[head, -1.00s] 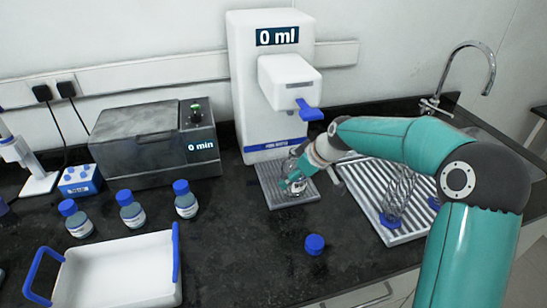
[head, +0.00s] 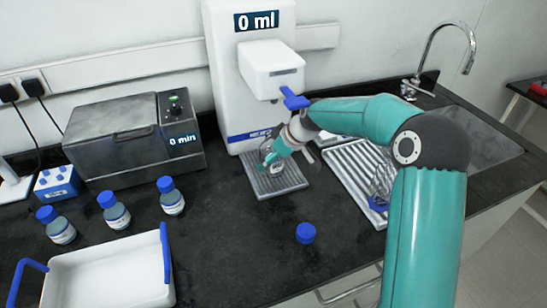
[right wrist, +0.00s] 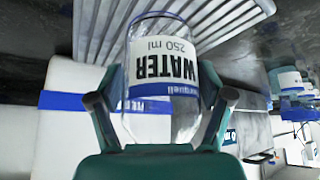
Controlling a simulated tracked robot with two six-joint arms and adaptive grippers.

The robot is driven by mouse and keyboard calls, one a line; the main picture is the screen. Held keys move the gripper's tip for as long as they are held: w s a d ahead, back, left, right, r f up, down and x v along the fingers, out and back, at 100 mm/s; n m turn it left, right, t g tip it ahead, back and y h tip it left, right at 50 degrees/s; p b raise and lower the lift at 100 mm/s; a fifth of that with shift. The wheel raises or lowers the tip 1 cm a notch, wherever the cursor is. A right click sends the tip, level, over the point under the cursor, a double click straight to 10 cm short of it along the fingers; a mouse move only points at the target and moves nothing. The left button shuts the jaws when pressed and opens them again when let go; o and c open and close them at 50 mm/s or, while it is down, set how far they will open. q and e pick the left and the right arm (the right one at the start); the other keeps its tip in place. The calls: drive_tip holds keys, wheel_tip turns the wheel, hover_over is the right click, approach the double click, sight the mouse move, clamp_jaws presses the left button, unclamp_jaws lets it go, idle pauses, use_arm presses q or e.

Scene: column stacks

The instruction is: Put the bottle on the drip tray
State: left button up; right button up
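The bottle (head: 268,156) is clear glass with a "WATER 250 ml" label. In the head view it is at the drip tray (head: 290,182), a grey ribbed plate in front of the dispenser, and is partly hidden by my right gripper (head: 277,151). The right wrist view shows the bottle (right wrist: 160,80) upside down in the picture, between the fingers of my right gripper (right wrist: 162,98), which look closed on its sides. The ribbed tray lies behind its base. I cannot tell whether the base touches the tray. My left gripper is out of view.
The white dispenser (head: 222,90) reading "0 ml" stands behind the tray, its blue lever (head: 294,99) above. A blue cap (head: 306,233) lies in front. Several capped bottles, a white carrier (head: 105,275) and a grey bath (head: 120,140) are at left. A ribbed drainer (head: 350,170) is at right.

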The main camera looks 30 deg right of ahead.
drive_tip(key=shift+o, duration=0.8)
drive_tip(key=shift+s+d+r, duration=0.1)
drive_tip(key=shift+s+r, duration=0.15)
drive_tip(key=shift+s, duration=0.15)
drive_tip(key=shift+w+f, duration=0.1)
drive_tip(key=shift+w, duration=0.05)
drive_tip(key=b+v, duration=0.1)
drive_tip(key=v, duration=1.1)
